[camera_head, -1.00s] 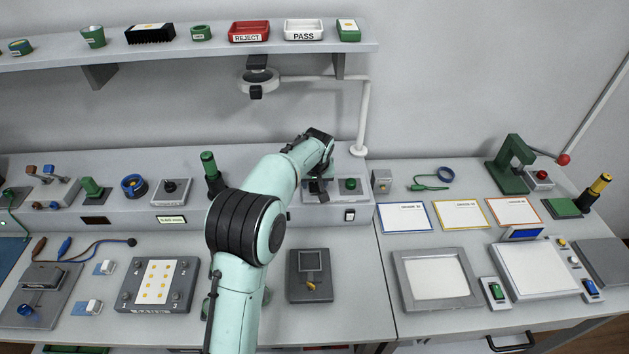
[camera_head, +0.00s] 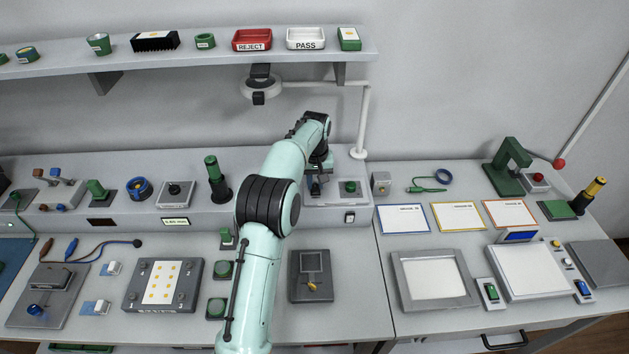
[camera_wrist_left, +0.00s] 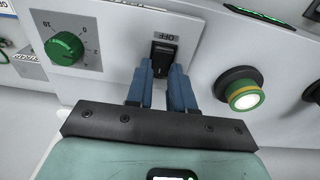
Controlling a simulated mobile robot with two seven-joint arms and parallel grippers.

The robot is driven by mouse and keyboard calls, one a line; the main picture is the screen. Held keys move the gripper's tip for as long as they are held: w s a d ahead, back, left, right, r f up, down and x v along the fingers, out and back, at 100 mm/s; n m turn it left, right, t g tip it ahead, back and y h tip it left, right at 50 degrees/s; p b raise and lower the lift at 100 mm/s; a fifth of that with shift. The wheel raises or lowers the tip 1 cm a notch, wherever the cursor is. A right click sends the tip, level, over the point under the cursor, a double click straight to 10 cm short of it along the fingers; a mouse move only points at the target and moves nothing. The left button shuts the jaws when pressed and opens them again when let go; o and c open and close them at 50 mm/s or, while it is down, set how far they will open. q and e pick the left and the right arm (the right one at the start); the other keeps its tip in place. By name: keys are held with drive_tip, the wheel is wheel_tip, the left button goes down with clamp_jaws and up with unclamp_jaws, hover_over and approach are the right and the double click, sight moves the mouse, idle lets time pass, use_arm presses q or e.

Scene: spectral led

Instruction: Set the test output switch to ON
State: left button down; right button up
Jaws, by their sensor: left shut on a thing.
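The test output switch (camera_wrist_left: 163,50) is a black rocker in a dark frame on a light panel, seen in the left wrist view. An upside-down OFF label sits beside its far end. My left gripper (camera_wrist_left: 163,72) has blue fingers, with its tips closed around the near part of the switch. The tips hide that part, so its exact tilt is unclear. In the head view my left gripper (camera_head: 315,188) points down at the small grey panel (camera_head: 335,200) on the raised ledge and covers the switch there. My right gripper is not in view.
A green knob (camera_wrist_left: 65,47) with a dial is left of the switch in the wrist view, and a lit green-yellow button (camera_wrist_left: 243,97) is close on the right. A magnifier lamp (camera_head: 260,88) hangs behind my arm. A green-topped black post (camera_head: 215,180) stands left of it.

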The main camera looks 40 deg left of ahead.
sight(316, 190)
use_arm(q)
drive_tip(key=shift+d+f, duration=0.1)
drive_tip(key=shift+d, duration=0.05)
drive_tip(key=c, duration=1)
unclamp_jaws()
drive_tip(key=shift+s, duration=0.15)
drive_tip(key=shift+r, duration=0.6)
drive_tip(key=r, duration=1.2)
drive_tip(key=shift+s+d+r, duration=0.15)
drive_tip(key=shift+s+d, duration=0.15)
